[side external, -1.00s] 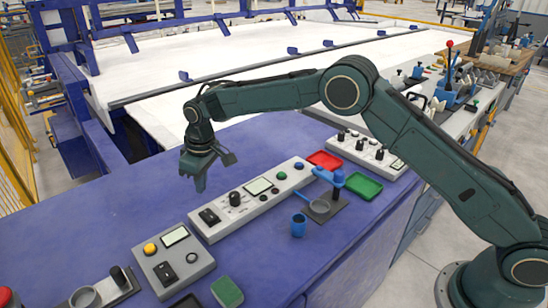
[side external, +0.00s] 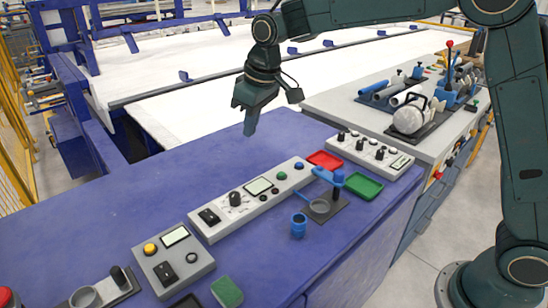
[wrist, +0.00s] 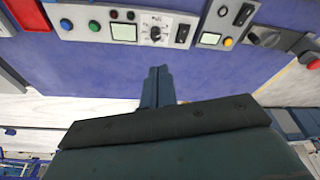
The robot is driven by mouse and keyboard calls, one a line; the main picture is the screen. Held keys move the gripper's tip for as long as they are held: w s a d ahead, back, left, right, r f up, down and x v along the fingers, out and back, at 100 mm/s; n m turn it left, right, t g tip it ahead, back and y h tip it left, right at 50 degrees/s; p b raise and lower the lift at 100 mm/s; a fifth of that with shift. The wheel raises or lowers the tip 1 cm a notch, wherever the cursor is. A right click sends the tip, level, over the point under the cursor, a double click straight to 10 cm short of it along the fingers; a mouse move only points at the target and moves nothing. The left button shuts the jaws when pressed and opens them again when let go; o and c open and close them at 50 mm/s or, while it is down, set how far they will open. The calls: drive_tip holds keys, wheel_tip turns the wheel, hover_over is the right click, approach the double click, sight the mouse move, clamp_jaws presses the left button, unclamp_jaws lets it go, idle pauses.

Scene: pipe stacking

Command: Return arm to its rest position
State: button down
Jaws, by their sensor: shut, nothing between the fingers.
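My gripper (side external: 250,128) hangs in the air above the back edge of the blue bench (side external: 110,215) in the side view, fingers pointing down. It is shut and holds nothing. In the wrist view its closed fingers (wrist: 158,84) show against the blue surface. A blue pipe piece (side external: 299,226) stands upright on the bench, apart from my gripper.
A long control panel (side external: 255,198) and a smaller one (side external: 173,260) sit on the bench. A red tray (side external: 325,160) and green tray (side external: 362,186) lie near the fixture. A grey bench with pipes and clamps (side external: 410,118) stands to the right. The bench's left part is clear.

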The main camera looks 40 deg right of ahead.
drive_tip(key=s+d+r+m+t, duration=0.1)
drive_tip(key=s+d+r, duration=0.3)
drive_tip(key=s, duration=0.4)
drive_tip(key=s+d+r+m+t, duration=0.1)
drive_tip(key=s+d+r, duration=0.25)
drive_tip(key=s, duration=0.55)
drive_tip(key=s+d+f+m, duration=0.1)
drive_tip(key=s+d+f, duration=0.1)
drive_tip(key=s, duration=0.6)
drive_tip(key=s+d+f+m, duration=0.1)
drive_tip(key=s+d+f, duration=0.1)
drive_tip(key=s, duration=0.6)
drive_tip(key=shift+d+f+t+h, duration=0.25)
drive_tip(key=shift+d+t+h, duration=0.05)
drive_tip(key=shift+t+h, duration=0.1)
drive_tip(key=shift+s, duration=0.1)
